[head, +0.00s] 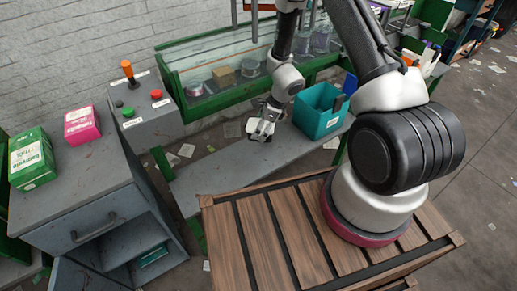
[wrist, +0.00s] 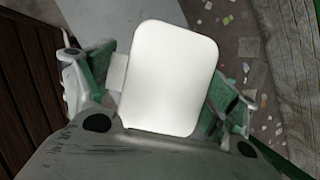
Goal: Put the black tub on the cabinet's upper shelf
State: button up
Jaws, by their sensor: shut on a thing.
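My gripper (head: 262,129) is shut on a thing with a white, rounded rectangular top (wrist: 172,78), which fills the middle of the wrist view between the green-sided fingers. In the head view the gripper hangs over the grey bench, left of the teal bin. The held thing is small there, with light and dark patches; I cannot tell whether it is the black tub, as its sides are mostly hidden. The grey cabinet (head: 85,205) stands at the left, with a closed drawer above an open shelf space (head: 135,243). A teal item (head: 153,256) lies low in that space.
A green box (head: 31,160) and a pink box (head: 82,127) stand on the cabinet top. A button panel (head: 143,115) is behind. The teal bin (head: 318,112) holds a dark item. The slatted wooden deck (head: 265,235) under my arm lies right of the cabinet.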

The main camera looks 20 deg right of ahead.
jog(key=shift+f, duration=0.45)
notch_tip(320, 180, down, 9)
jog(key=shift+w+f, duration=0.1)
jog(key=shift+f, duration=0.1)
jog(key=shift+f, duration=0.1)
jog(key=o, duration=0.5)
jog(key=shift+o, duration=0.6)
